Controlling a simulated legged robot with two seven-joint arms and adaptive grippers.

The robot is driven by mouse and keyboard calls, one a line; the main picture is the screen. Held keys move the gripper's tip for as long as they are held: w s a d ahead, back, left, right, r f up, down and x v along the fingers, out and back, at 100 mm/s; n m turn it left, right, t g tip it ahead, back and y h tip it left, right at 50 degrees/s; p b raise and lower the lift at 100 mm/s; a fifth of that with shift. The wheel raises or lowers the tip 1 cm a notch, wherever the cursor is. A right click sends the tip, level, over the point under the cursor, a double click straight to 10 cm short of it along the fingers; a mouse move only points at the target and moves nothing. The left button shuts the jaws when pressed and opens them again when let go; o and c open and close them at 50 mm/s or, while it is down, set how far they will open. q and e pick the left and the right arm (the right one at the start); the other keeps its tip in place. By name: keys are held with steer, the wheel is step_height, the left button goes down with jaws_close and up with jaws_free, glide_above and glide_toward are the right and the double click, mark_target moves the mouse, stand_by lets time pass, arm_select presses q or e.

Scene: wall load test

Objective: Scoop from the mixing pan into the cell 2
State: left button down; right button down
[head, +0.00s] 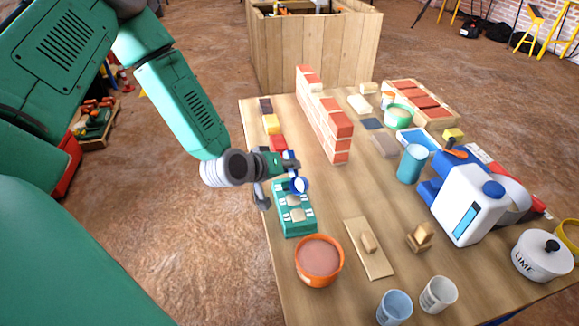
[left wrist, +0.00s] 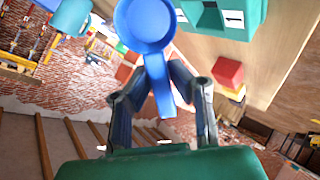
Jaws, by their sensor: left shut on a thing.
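My left gripper (head: 280,177) is shut on the handle of a blue scoop (head: 300,185). It holds the scoop over the far part of the green cell tray (head: 298,228). In the left wrist view the scoop's round bowl (left wrist: 151,24) lies beyond the fingers, its handle between them. The tray also shows in the left wrist view (left wrist: 241,19). The orange mixing pan (head: 320,257), filled with brownish-pink material, stands nearer, apart from the scoop. My right gripper is not in view.
A red block (head: 278,143) and a yellow block (head: 271,124) lie beyond the tray. A brick wall (head: 325,120) stands to their right. A wooden board with a float (head: 368,242), two cups (head: 394,306) and a blue-white jug (head: 466,213) stand right of the pan.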

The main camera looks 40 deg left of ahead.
mark_target(289, 155)
arm_select(q)
steer(key=shift+a, duration=0.25)
stand_by(0.3)
step_height(289, 155, up, 2)
steer(key=shift+d+r+p, duration=0.1)
steer(key=shift+d+p, duration=0.05)
steer(key=shift+p, duration=0.8)
steer(key=shift+r+p, duration=0.95)
steer(key=shift+f, duration=0.1)
